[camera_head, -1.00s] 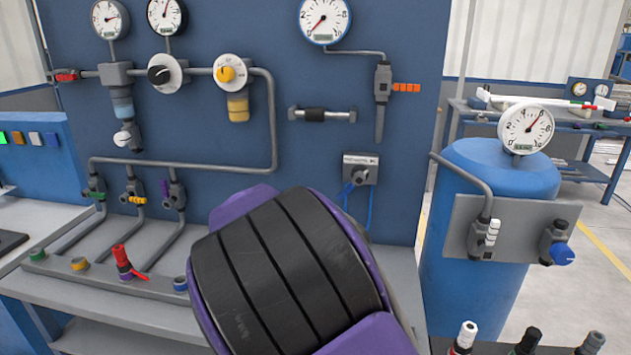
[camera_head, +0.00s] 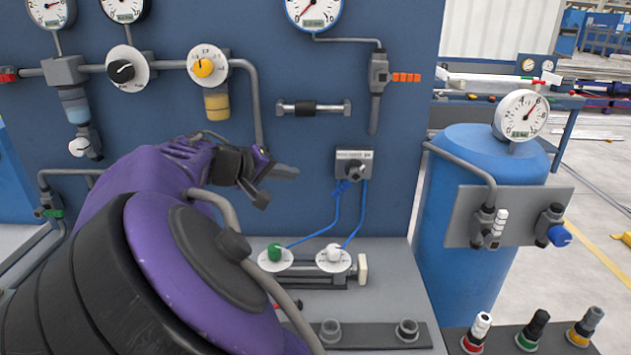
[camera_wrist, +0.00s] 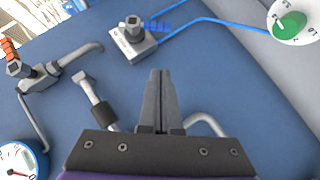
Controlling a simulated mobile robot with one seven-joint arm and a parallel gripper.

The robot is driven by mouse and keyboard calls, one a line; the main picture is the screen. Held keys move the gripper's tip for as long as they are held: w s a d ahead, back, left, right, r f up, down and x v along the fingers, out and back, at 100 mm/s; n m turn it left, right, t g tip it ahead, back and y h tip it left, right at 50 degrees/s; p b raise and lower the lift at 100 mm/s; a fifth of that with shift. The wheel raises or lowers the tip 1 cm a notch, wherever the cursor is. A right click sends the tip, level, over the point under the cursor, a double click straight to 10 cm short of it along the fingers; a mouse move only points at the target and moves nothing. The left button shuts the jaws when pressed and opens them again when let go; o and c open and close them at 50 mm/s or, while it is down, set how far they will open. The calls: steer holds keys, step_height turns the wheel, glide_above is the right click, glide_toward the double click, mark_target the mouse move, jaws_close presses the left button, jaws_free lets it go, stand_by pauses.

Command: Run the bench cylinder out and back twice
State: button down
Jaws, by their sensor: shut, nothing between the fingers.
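The bench cylinder (camera_head: 330,278) lies on the grey bench top, with a pale end block at its right end. A green knob (camera_head: 275,252) and a white knob (camera_head: 333,252) sit on white dials on it. Two blue hoses run up to a grey lever valve (camera_head: 353,166) on the blue panel. The valve also shows in the wrist view (camera_wrist: 130,40), with the green knob (camera_wrist: 289,25) at the top right. My gripper (camera_head: 292,186) is shut and empty, in front of the panel, left of the valve and above the cylinder. In the wrist view its fingers (camera_wrist: 158,73) meet, apart from the valve.
Pipes, gauges and a yellow-knobbed regulator (camera_head: 204,67) cover the panel. A small black-bodied inline part (camera_head: 313,108) is above my gripper. A blue tank (camera_head: 480,220) stands to the right. A rail with sockets (camera_head: 375,336) lies in front of the cylinder.

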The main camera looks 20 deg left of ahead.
mark_target(347, 183)
steer(key=s+d+f+x, duration=0.1)
steer(key=d+x, duration=0.1)
steer(key=x, duration=1)
steer(key=shift+d+f+b, duration=0.2)
steer(key=shift+f+b, duration=0.05)
steer(key=shift+b, duration=0.05)
steer(key=shift+a+f, duration=0.1)
steer(key=shift+f, duration=0.05)
